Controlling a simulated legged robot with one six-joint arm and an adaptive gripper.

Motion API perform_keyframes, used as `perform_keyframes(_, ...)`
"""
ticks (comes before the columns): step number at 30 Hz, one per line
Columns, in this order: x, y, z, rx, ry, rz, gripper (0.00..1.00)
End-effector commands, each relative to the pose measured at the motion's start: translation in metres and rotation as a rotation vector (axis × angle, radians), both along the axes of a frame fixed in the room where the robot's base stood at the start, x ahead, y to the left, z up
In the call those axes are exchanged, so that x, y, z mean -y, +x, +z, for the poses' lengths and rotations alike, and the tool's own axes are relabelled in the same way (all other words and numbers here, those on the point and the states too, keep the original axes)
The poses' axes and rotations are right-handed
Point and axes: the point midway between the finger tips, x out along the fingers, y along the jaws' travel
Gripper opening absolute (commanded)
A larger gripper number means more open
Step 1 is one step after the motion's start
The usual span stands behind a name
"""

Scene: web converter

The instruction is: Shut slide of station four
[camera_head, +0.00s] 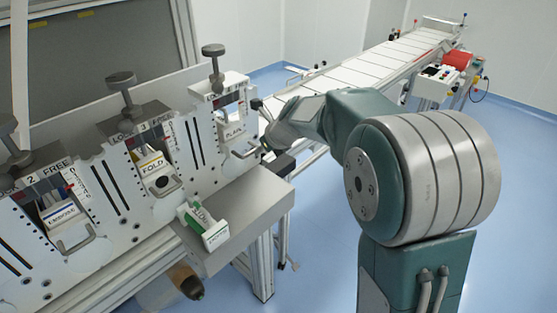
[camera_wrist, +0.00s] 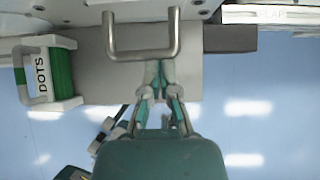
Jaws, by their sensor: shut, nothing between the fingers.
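Station four is the rightmost station in the head view, with a slide (camera_head: 235,128) holding a block labelled PLAIN. Its metal U-shaped handle (camera_head: 244,149) sticks out at the front. The handle (camera_wrist: 142,52) spans the upper middle of the wrist view. My gripper (camera_wrist: 158,68) is shut and empty, its fingertips close by the handle's lower right bar; whether they touch it I cannot tell. In the head view my gripper (camera_head: 265,146) is at the right of the handle, partly hidden by my arm.
A green cassette (camera_head: 205,228) labelled DOTS lies on the grey shelf (camera_head: 255,200); it also shows in the wrist view (camera_wrist: 55,75). Stations labelled FOLD (camera_head: 155,170) and EMBOSS (camera_head: 62,213) stand left. Dark clamp knobs (camera_head: 213,50) rise above. A conveyor (camera_head: 370,65) runs behind my arm.

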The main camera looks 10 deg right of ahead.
Motion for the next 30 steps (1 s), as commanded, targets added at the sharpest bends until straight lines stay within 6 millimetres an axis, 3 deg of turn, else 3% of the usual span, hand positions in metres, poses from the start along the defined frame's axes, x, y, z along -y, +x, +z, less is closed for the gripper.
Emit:
perform_keyframes(9,-0.021,0.029,0.001,0.002,0.001,0.001,0.00)
perform_keyframes(25,-0.023,0.032,0.000,0.000,0.000,-0.001,0.00)
perform_keyframes(30,-0.011,0.029,0.003,0.000,0.001,-0.003,0.00)
